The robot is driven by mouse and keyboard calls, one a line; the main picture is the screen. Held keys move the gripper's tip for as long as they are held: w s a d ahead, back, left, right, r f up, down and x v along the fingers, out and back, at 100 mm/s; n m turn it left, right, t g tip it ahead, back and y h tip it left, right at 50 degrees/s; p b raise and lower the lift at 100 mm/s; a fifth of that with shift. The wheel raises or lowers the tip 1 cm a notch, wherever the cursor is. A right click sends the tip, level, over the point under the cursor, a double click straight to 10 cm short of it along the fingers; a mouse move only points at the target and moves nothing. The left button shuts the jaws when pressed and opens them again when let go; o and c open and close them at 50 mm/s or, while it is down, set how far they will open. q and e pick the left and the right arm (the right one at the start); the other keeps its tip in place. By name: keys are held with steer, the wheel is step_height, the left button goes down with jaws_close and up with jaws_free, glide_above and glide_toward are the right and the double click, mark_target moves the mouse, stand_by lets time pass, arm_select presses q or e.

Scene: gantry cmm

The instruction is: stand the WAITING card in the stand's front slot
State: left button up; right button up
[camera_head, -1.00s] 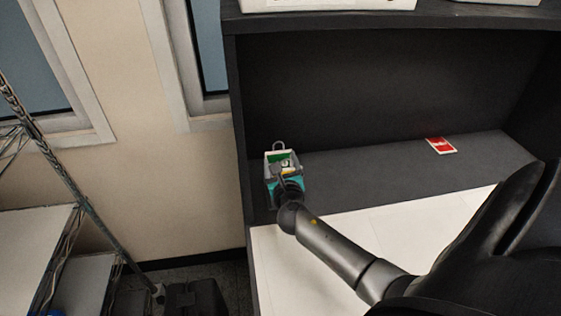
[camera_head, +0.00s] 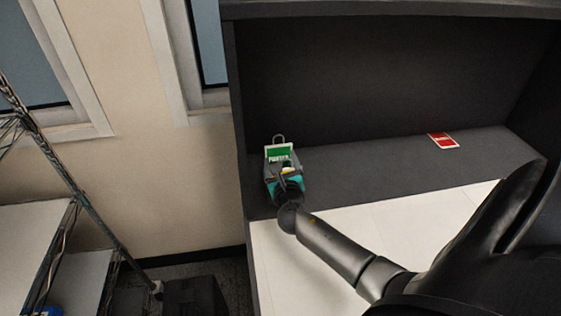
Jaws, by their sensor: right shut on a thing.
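A green card with a white border and white lettering (camera_head: 278,153) stands upright in the stand at the left end of the dark shelf. The stand is a small grey holder with a wire loop (camera_head: 278,138) at its back, mostly hidden behind my gripper. My right gripper (camera_head: 287,174) is right in front of the green card, shut on a small yellow and white piece (camera_head: 287,169), probably the WAITING card. Its lettering is not readable, and I cannot tell whether its lower edge is in the front slot. My left gripper is not in view.
A red card with a white border (camera_head: 444,140) lies flat on the dark shelf (camera_head: 380,170) to the right. The shelf between it and the stand is clear. A dark side panel (camera_head: 240,130) rises just left of the stand. A white surface (camera_head: 380,225) lies in front.

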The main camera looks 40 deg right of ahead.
steer(key=shift+f, duration=0.25)
steer(key=o, duration=1.2)
steer(key=shift+c, duration=0.2)
steer(key=shift+r, duration=0.15)
step_height(320, 180, up, 4)
steer(key=p, duration=0.4)
steer(key=shift+r+p, duration=0.1)
steer(key=shift+p, duration=0.2)
steer(key=shift+s, duration=0.1)
steer(key=p+v, duration=0.3)
steer(key=v, duration=0.4)
stand_by(0.6)
